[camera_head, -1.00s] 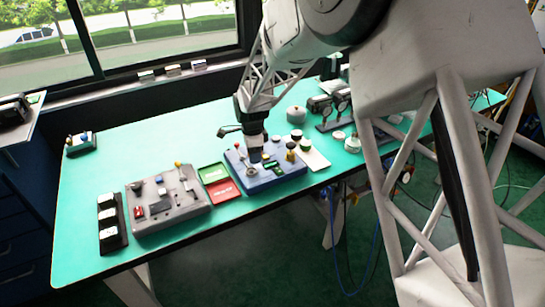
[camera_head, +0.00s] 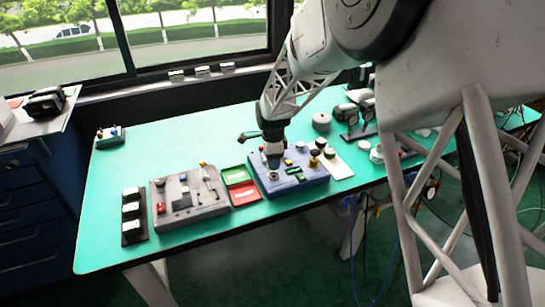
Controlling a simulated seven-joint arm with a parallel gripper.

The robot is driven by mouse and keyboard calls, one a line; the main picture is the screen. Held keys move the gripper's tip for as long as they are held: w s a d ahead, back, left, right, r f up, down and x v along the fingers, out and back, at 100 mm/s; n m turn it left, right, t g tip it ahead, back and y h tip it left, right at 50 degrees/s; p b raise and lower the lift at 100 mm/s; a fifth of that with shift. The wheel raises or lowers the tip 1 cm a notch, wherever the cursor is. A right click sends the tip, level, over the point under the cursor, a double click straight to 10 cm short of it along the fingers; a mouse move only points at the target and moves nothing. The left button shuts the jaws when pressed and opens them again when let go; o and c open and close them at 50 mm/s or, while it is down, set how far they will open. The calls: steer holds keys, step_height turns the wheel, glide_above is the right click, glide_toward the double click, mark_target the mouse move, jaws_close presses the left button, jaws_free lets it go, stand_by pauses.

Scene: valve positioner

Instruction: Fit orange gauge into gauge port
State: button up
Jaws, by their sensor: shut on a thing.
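My gripper (camera_head: 273,158) points down over the left part of a blue valve positioner block (camera_head: 305,184). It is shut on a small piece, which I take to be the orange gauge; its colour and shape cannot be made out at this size. A round, pale-rimmed fitting (camera_head: 273,176) shows on the block just below the jaws. I cannot tell whether it is the gauge port, or whether the held piece touches it. Black and yellow knobs and green parts sit on or beside the block's right side.
A grey fixture (camera_head: 185,205) stands left of the green tray (camera_head: 237,175) and red tray (camera_head: 246,193). A black strip with white pieces (camera_head: 133,217) lies further left. A white plate (camera_head: 338,168) and a grey round part (camera_head: 321,121) are to the right.

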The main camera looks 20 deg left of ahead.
steer(key=shift+f, duration=2.2)
steer(key=shift+f, duration=0.65)
stand_by(0.3)
steer(key=o, duration=0.7)
steer(key=shift+r, duration=0.15)
steer(key=shift+r, duration=5.35)
step_height(320, 180, up, 7)
glide_above(273, 177)
steer(key=shift+a, duration=0.1)
